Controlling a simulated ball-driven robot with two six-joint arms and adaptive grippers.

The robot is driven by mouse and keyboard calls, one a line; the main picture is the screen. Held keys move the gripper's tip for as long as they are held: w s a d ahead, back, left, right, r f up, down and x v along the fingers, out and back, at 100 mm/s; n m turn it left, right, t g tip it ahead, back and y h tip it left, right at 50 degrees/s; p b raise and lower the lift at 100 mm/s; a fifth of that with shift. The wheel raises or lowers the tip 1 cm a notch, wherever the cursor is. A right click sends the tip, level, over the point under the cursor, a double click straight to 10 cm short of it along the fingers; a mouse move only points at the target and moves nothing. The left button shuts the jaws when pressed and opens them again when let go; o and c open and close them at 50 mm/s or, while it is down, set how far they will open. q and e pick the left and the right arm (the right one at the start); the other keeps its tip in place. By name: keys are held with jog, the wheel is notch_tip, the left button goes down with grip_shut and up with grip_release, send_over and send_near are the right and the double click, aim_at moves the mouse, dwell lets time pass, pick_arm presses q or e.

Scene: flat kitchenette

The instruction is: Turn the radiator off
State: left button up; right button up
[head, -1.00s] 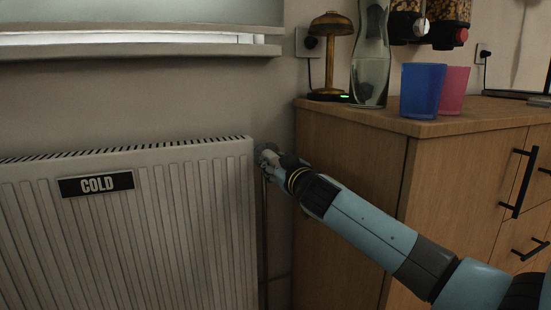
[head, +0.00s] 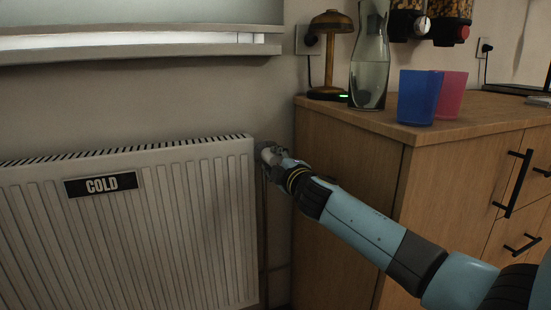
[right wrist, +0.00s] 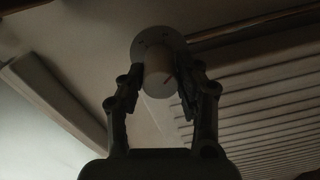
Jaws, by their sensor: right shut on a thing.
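The white radiator (head: 205,235) fills the lower left of the head view. A black plate on it reads COLD (head: 101,185). Its pale round valve knob (head: 267,154) is at the upper right end of the radiator, mostly covered by my right gripper (head: 275,157). The right gripper is shut on the knob. My left gripper is not in view.
A wooden cabinet (head: 340,185) stands close to the right of the valve. On it are a brass lamp (head: 331,25), a glass carafe (head: 370,75), a blue cup (head: 419,97) and a pink cup (head: 452,95). A window sill (head: 140,50) runs above the radiator.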

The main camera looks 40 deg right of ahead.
jog(key=n+p, duration=0.1)
jog(key=n, duration=0.2)
jog(key=shift+n, duration=0.3)
jog(key=n, duration=0.3)
jog(key=shift+a+n+p, duration=0.1)
jog(key=shift+n+p, duration=0.2)
jog(key=n, duration=0.3)
jog(key=shift+n+p, duration=0.3)
jog(key=n, duration=0.3)
jog(key=shift+n+p, duration=0.3)
jog(key=n, duration=0.3)
jog(key=shift+f+n+h, duration=0.1)
jog(key=shift+n+h, duration=0.2)
jog(key=n, duration=0.2)
jog(key=shift+n+p, duration=0.3)
jog(key=shift+p, duration=0.1)
jog(key=n, duration=0.4)
jog(key=shift+n+p, duration=0.35)
jog(key=shift+n, duration=0.65)
jog(key=shift+f+n, duration=0.1)
jog(key=shift+n, duration=0.9)
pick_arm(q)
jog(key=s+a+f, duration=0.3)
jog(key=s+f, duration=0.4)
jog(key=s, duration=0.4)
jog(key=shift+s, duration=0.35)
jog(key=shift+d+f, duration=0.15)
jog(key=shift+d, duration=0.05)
